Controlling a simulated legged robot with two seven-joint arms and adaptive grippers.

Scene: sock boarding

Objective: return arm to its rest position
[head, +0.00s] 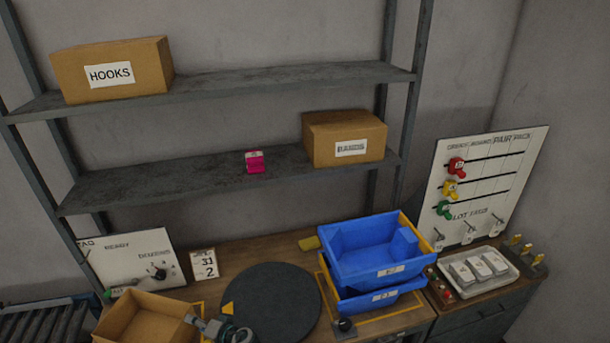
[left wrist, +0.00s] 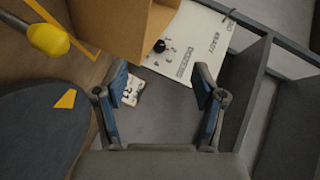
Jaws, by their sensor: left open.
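My left gripper (head: 226,331) is at the bottom edge of the head view, between the open cardboard box (head: 146,318) and the round dark turntable (head: 270,303). Only a small part of it shows there. In the left wrist view my left gripper (left wrist: 158,84) has its two blue-grey fingers spread wide, with nothing held between them. The cardboard box (left wrist: 124,28) is beyond the fingers at the top of that view, and the turntable (left wrist: 40,130) is at the left. My right gripper is in neither view.
Blue stacked bins (head: 372,250) stand right of the turntable. A white dial panel (head: 130,258) and a date card (head: 204,263) stand behind the box. Shelves above hold a HOOKS box (head: 112,70), another carton (head: 344,138) and a pink item (head: 254,162). A pegboard (head: 487,185) leans at right.

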